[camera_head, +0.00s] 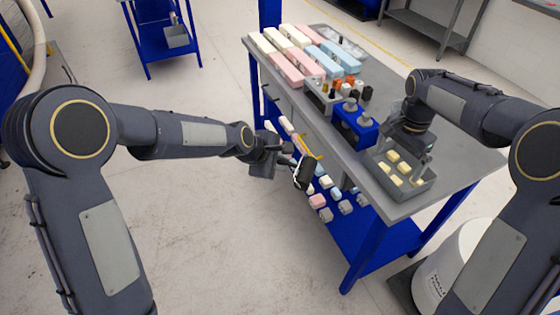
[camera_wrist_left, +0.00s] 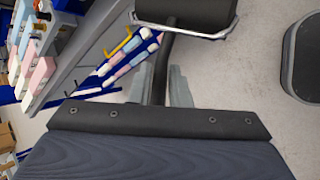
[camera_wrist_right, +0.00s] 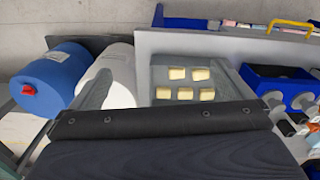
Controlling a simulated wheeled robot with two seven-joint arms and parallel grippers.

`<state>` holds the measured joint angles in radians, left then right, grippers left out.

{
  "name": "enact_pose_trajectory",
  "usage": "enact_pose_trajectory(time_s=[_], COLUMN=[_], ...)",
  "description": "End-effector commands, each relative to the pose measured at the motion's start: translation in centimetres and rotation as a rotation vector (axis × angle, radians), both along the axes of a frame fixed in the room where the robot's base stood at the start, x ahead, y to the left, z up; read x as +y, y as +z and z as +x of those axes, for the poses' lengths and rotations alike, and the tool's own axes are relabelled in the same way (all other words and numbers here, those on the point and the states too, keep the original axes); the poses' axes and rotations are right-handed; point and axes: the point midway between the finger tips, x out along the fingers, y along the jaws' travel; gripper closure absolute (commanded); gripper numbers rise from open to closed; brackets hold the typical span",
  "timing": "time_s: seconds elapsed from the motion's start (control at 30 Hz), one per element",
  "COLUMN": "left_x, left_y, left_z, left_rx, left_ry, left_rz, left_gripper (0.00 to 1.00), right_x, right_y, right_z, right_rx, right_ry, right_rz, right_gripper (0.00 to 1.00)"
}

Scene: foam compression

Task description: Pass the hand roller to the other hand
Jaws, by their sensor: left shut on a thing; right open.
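The hand roller (camera_head: 304,172) has a dark cylinder in a metal frame and hangs in the air off the table's near left edge. It also shows at the top of the left wrist view (camera_wrist_left: 186,12), with its dark handle running down between the fingers. My left gripper (camera_head: 274,160) is shut on that handle. My right gripper (camera_head: 424,158) is open and empty over the grey tray (camera_head: 432,185) at the table's right end, well apart from the roller. In the right wrist view its fingers (camera_wrist_right: 168,92) stand wide apart.
The grey table (camera_head: 455,165) carries pink, white and blue foam blocks (camera_head: 290,70), a blue holder (camera_head: 352,128) and small bottles. The tray holds several yellow foam pieces (camera_wrist_right: 185,93). Foam pieces lie on the blue lower shelf (camera_head: 340,235). A white drum (camera_head: 445,265) stands at right.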

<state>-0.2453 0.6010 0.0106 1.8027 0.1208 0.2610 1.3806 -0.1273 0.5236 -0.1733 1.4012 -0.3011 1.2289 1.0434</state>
Motion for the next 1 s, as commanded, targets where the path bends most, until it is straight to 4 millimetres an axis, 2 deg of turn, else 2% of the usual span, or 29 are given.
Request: enact_pose_trajectory(time_s=[0.1, 0.33, 0.47, 0.57, 0.67, 0.8, 1.0], left_x=[0.0, 0.0, 0.0, 0.0, 0.0, 0.0, 0.0], left_y=[0.0, 0.0, 0.0, 0.0, 0.0, 0.0, 0.0], left_z=[0.0, 0.0, 0.0, 0.0, 0.0, 0.0, 0.0], left_rx=[-0.001, -0.001, -0.001, -0.001, -0.001, -0.001, -0.001], left_ry=[0.0, 0.0, 0.0, 0.0, 0.0, 0.0, 0.0], left_rz=[0.0, 0.0, 0.0, 0.0, 0.0, 0.0, 0.0], left_gripper=[1.0, 1.0, 1.0, 1.0, 1.0, 1.0, 1.0], right_x=[-0.7, -1.3, -1.5, -1.6, -1.4, -0.1, 2.8], right_y=[1.8, 3.6, 4.6, 6.0, 7.4, 8.5, 7.3], right_z=[0.3, 0.4, -0.8, -3.4, -7.5, -14.3, -22.7], right_rx=[-0.004, -0.003, -0.019, -0.058, -0.126, -0.258, -0.446], right_ry=[-0.098, -0.195, -0.172, -0.087, 0.048, 0.269, 0.555], right_rz=[0.005, 0.012, 0.039, 0.087, 0.148, 0.207, 0.204], right_gripper=[0.0, 0.0, 0.0, 0.0, 0.0, 0.0, 0.0])
